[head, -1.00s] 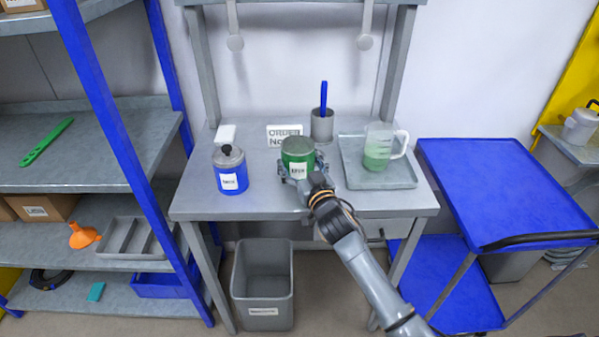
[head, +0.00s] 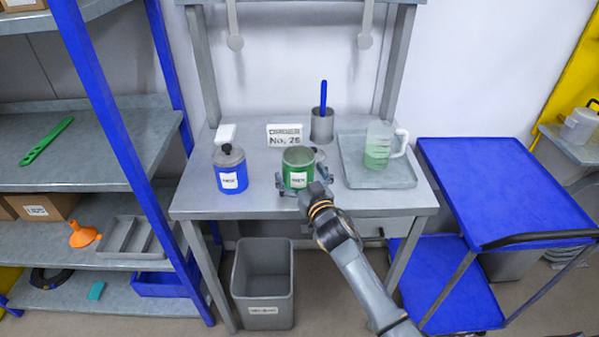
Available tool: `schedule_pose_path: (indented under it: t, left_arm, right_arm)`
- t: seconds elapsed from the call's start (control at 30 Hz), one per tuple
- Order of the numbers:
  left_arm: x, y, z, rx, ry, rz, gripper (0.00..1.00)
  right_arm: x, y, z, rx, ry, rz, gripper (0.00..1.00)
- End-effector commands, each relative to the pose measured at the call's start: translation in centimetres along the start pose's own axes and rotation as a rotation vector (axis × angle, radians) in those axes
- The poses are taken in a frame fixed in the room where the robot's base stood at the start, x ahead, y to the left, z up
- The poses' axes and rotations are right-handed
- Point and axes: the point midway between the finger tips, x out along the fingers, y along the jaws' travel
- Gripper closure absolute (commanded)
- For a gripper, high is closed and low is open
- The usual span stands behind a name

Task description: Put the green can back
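The green can (head: 298,169) with a white label stands upright on the front middle of the grey workbench (head: 250,203). My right gripper (head: 300,183) comes in from the front right and sits low at the can. Its fingers are spread to either side of the can, and the left finger looks apart from the can's wall. The gripper looks open around it. The exact gap on the right side is hard to see. My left gripper is not in view.
A blue can (head: 231,171) stands left of the green can. A tray (head: 404,178) with a measuring jug (head: 379,146) is at right. A blue cart (head: 505,185) stands beside the bench.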

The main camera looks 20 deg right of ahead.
Motion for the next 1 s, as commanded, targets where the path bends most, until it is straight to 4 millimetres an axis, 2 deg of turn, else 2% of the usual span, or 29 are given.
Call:
schedule_pose_path:
  t: [0.27,0.37,0.8,1.0]
  left_arm:
    - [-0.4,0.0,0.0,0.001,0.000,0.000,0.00]
    - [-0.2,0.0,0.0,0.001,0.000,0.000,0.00]
    - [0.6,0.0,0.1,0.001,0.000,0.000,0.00]
    - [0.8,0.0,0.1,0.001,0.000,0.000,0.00]
  right_arm:
    - [0.0,0.0,-0.5,0.000,0.001,0.000,0.00]
    - [-1.0,0.0,-0.2,0.000,0.000,0.000,0.00]
    - [-9.7,0.0,-0.2,0.000,-0.001,0.000,0.00]
    - [-11.7,0.0,-0.2,0.000,-0.001,0.001,0.00]
